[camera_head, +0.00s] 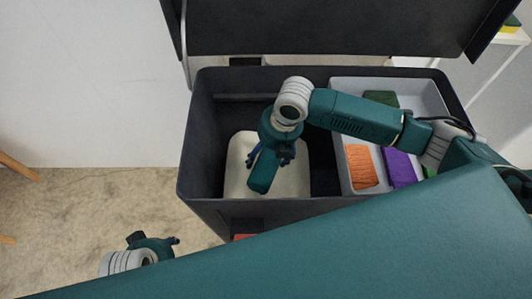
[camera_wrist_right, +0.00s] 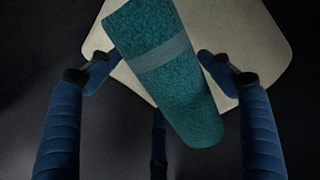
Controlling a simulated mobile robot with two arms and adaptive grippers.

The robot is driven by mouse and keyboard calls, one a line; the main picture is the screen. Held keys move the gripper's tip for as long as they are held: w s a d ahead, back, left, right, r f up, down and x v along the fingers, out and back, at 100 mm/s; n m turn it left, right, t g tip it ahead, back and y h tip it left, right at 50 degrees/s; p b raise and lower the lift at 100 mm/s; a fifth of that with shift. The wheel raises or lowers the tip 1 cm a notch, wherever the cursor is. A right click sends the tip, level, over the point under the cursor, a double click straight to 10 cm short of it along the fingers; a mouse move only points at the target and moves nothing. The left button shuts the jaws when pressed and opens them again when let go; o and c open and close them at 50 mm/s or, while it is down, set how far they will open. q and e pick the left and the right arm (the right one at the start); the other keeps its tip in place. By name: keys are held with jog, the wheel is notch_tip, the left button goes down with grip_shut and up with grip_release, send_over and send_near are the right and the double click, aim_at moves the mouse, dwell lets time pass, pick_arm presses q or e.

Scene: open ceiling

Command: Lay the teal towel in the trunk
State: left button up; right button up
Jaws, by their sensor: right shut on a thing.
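The teal towel (camera_head: 263,172), a roll with a paler band, is in my right gripper (camera_head: 268,158) inside the left part of the dark trunk (camera_head: 205,135). In the right wrist view the towel (camera_wrist_right: 165,75) lies slantwise between the two blue fingers of my right gripper (camera_wrist_right: 157,68), which is shut on it. A cream item (camera_head: 236,178) lies beneath it on the trunk floor; I cannot tell whether the towel touches it. My left gripper (camera_head: 154,243) is low at the left, outside the trunk, with nothing seen in it; its fingertips are unclear.
A grey tray (camera_head: 345,90) fills the trunk's right part, with orange (camera_head: 361,165), purple (camera_head: 398,167) and green (camera_head: 381,98) folded items. The trunk's raised lid (camera_head: 320,28) stands behind. A white stand (camera_head: 500,60) is at the far right.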

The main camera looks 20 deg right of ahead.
pick_arm(q)
jog(key=shift+f, duration=0.15)
pick_arm(e)
jog(key=shift+f, duration=0.25)
jog(key=o, duration=1.2)
jog(key=shift+r, duration=0.15)
jog(key=p+v, duration=0.3)
jog(key=v, duration=0.8)
jog(key=shift+w+r, duration=0.1)
jog(key=shift+r, duration=0.1)
pick_arm(q)
notch_tip(320, 180, down, 10)
jog(key=s, duration=0.1)
jog(key=shift+s+f+g, duration=0.25)
jog(key=shift+s+g, duration=0.05)
jog(key=shift+s, duration=0.1)
pick_arm(e)
jog(key=shift+r, duration=0.45)
pick_arm(q)
jog(key=shift+r, duration=0.1)
pick_arm(e)
jog(key=shift+r, duration=0.1)
